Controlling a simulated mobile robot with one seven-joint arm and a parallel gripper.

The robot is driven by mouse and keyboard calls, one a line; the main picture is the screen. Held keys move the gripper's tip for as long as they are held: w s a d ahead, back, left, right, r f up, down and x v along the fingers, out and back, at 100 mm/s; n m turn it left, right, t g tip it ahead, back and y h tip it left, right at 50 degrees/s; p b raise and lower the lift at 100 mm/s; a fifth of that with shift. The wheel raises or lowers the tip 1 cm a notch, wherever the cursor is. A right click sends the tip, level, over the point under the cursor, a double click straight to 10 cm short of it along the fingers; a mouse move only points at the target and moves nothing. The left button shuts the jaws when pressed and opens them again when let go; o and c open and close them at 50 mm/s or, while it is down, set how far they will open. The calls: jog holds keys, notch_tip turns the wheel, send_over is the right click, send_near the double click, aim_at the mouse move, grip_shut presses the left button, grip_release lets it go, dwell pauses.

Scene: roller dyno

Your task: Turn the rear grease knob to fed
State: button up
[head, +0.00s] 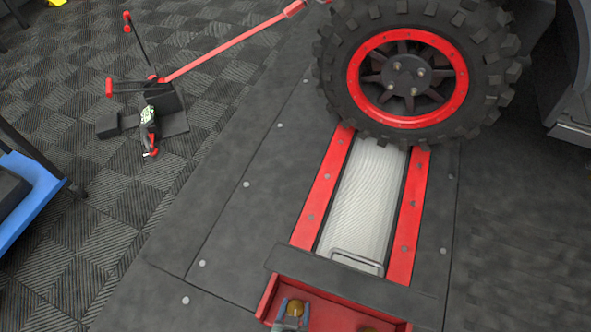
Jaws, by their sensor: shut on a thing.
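My gripper (294,310) is at the left one, with one blue-edged finger on each side. It is shut on this grease knob (295,307). No marking for fed can be read, and the knob's turn angle cannot be told.
A dark bar (345,284) crosses just beyond the housing. Past it are a pale roller (365,200) between red rails and a large knobbly tyre (415,65). A red jack (155,105) stands at the upper left, and a blue cart (25,190) at the left edge.

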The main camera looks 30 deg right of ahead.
jog(key=m+g+h+b, duration=0.1)
jog(key=m, duration=0.1)
jog(key=m+g+h+b, duration=0.1)
jog(key=m+g, duration=0.1)
jog(key=m, duration=0.1)
jog(key=shift+w+a+f+b, duration=0.1)
jog(key=shift+w+f+b, duration=0.1)
jog(key=shift+b, duration=0.1)
jog(key=m+g+h+b, duration=0.1)
jog(key=m+g+b, duration=0.2)
jog(key=m+g, duration=0.1)
jog(key=shift+m+b, duration=0.4)
jog(key=shift+m, duration=0.4)
jog(key=m+g+b, duration=0.2)
jog(key=m+g+y+b, duration=0.1)
jog(key=m+g+b, duration=0.1)
jog(key=m, duration=0.1)
jog(key=shift+f+m+y, duration=0.1)
jog(key=shift+m+y, duration=0.2)
jog(key=m+g+y+b, duration=0.1)
jog(key=m, duration=0.1)
jog(key=m+g+y+b, duration=0.1)
jog(key=m+g, duration=0.1)
jog(key=m, duration=0.1)
jog(key=shift+r+y, duration=0.2)
jog(key=shift+y, duration=0.2)
jog(key=shift+m+b, duration=0.3)
jog(key=o, duration=1.4)
jog(key=shift+s, duration=0.1)
jog(key=shift+c, duration=0.2)
